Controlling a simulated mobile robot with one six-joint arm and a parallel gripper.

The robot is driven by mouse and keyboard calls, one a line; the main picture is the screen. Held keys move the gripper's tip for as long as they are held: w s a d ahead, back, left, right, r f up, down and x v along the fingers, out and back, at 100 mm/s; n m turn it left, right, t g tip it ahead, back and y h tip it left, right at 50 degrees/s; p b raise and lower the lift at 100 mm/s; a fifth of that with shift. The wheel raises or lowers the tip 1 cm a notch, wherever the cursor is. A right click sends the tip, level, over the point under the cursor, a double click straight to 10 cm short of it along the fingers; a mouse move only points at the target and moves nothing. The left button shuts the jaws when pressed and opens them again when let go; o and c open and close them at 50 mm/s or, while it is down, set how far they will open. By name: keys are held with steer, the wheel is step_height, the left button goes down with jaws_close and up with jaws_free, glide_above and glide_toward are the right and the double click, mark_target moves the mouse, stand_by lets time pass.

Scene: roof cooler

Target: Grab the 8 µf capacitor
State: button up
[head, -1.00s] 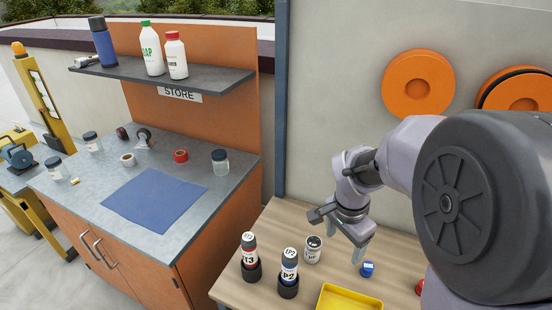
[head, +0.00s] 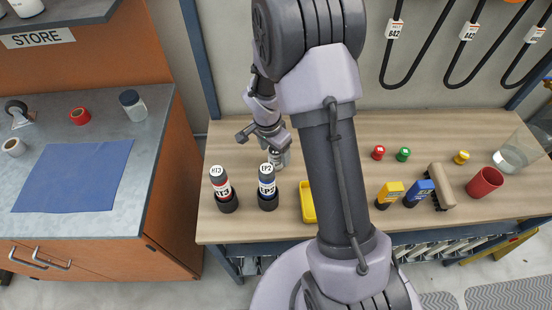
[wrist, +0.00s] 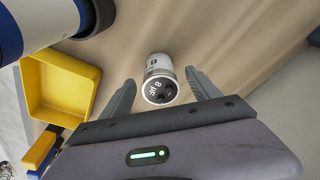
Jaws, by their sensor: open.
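The capacitor (wrist: 160,78) is a small white-and-silver can. Its dark top with terminals and the mark "8 µF" show in the wrist view. It stands on the wooden bench. In the head view the capacitor (head: 276,158) is partly hidden below my gripper (head: 272,143). In the wrist view my gripper (wrist: 160,78) is open, one finger on each side of the can. Gaps show between both fingers and the can, with no visible contact. I cannot tell how far down the fingers reach along it.
A red-banded bottle (head: 222,190) and a blue-banded bottle (head: 267,188) stand close, front left of the capacitor. A yellow tray (head: 307,202) is to the front right, partly behind my arm.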

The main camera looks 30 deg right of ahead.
mark_target(276, 159)
steer(key=f, duration=0.3)
steer(key=f+b, duration=0.1)
steer(key=shift+w+d+f, duration=0.1)
steer(key=shift+d+f, duration=0.2)
steer(key=shift+f, duration=0.05)
steer(key=shift+r, duration=0.15)
jaws_close()
